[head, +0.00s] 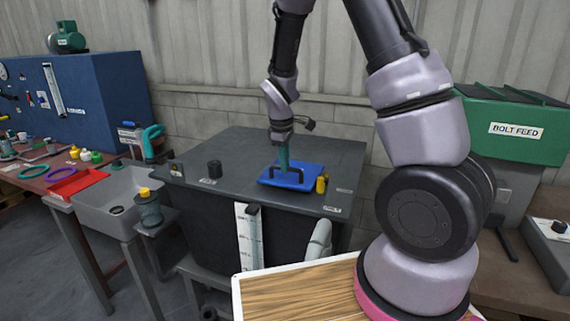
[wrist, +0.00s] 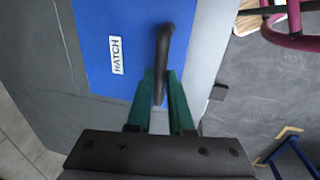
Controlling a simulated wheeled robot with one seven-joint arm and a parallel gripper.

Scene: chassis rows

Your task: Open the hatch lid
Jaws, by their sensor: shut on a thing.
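The hatch lid (head: 308,172) is a blue panel lying on the dark grey cabinet top in the head view. It fills the upper middle of the wrist view (wrist: 95,50), with a white label reading HATCH. A dark bar handle (wrist: 163,50) stands on the lid. My gripper (wrist: 160,85) has green fingers, one on each side of the handle's near part, shut on it. In the head view my gripper (head: 284,160) points down at the handle. The lid looks flat and down on the cabinet top; whether its edge is lifted at all I cannot tell.
A yellow piece (head: 321,185) stands at the lid's right edge. A black cylinder (head: 214,169) stands left on the cabinet top (head: 235,150). A grey sink (head: 115,200) is at the left, and a green BOLT FEED bin (head: 515,125) at the right. Space above the lid looks clear.

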